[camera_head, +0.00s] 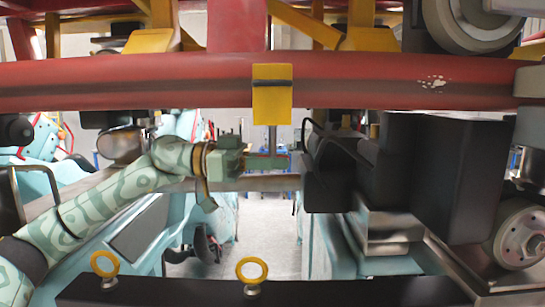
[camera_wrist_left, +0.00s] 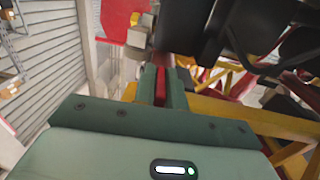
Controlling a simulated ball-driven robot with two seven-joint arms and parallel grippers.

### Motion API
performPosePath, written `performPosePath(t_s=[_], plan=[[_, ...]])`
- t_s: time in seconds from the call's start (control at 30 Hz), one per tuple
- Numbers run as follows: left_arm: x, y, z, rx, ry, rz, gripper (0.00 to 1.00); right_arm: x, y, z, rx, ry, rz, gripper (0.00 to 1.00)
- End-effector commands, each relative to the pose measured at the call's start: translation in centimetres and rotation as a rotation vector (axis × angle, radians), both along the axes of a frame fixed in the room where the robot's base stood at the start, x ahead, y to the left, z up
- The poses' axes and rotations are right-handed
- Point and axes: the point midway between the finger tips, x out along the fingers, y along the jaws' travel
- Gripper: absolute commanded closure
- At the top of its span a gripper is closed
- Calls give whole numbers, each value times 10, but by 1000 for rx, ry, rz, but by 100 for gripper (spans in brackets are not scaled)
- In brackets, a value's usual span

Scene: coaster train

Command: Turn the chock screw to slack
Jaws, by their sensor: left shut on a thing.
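My left gripper (camera_head: 284,163) reaches in from the left, below the red rail, with its fingers pointing right. In the left wrist view its two green fingers (camera_wrist_left: 161,88) are close together, shut on a narrow thing; a strip of red shows between them. The thing held is mostly hidden by the fingers; from its place I take it to be the chock screw, but its shape and turn cannot be read. A thin grey rod (camera_head: 273,139) hangs from a yellow block (camera_head: 272,95) just above the fingers. My right gripper is not in view.
A red rail (camera_head: 150,82) crosses above the arm. Black boxes (camera_head: 412,170) with cables stand close right of the fingers. A dark beam with yellow rings (camera_head: 252,270) lies below. Pale floor (camera_head: 262,235) shows open beneath the gripper.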

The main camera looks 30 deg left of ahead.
Motion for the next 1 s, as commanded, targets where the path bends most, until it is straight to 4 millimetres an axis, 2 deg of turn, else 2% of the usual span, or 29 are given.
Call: performPosePath(t_s=[0.2,0.4,0.8,1.0], plan=[[1,0,6,-5,4,-149,100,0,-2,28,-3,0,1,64],[1,0,6,-6,-1,-332,100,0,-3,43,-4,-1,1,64],[2,-1,3,-2,-4,-708,100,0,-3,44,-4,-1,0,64],[1,-1,3,-1,-2,-835,100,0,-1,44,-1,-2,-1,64]])
